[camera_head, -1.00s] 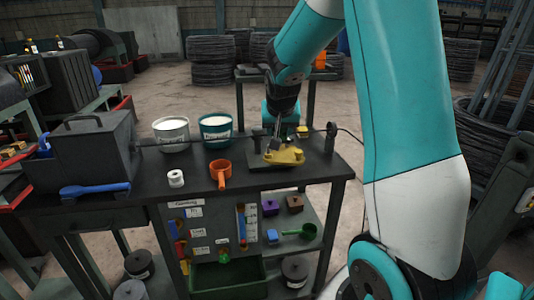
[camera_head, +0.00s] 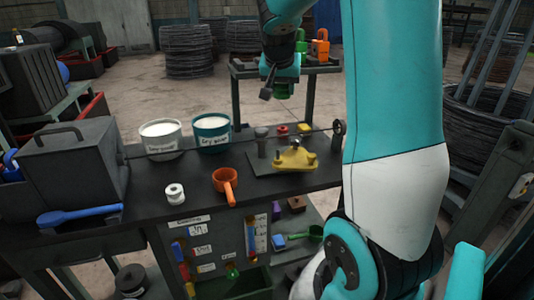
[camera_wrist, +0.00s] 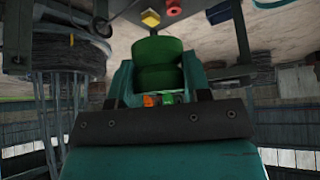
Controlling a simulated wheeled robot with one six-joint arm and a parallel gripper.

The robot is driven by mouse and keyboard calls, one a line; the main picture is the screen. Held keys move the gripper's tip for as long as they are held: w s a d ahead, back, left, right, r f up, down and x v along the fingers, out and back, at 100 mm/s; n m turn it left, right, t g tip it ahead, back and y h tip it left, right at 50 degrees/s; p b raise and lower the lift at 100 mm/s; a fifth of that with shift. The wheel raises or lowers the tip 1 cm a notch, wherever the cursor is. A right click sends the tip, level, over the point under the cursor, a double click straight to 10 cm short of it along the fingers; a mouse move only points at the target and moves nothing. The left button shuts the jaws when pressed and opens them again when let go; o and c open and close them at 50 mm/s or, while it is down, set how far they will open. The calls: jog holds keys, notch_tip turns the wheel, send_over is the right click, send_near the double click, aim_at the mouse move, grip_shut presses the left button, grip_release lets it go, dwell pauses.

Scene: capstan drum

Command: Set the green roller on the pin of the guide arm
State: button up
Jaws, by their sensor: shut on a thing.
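A grey post (camera_head: 262,143) stands at the plate's left. An orange ladle (camera_head: 226,181), a white spool (camera_head: 174,193) and two buckets, one white (camera_head: 161,139) and one teal (camera_head: 212,135), stand further left. A thin rod crosses the bench to an upright eyelet (camera_head: 338,130).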

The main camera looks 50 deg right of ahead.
jog(key=f, duration=0.5)
jog(key=f+p, duration=0.1)
jog(key=f, duration=0.4)
jog(key=f+p, duration=0.1)
jog(key=f, duration=0.4)
jog(key=shift+w+a+f, duration=0.15)
jog(key=shift+w+a, duration=0.05)
jog(key=shift+a, duration=0.05)
jog(key=shift+f+p, duration=0.4)
jog(key=shift+f, duration=1.7)
jog(key=shift+f, duration=0.1)
jog(key=o, duration=0.9)
jog(key=shift+o, duration=0.2)
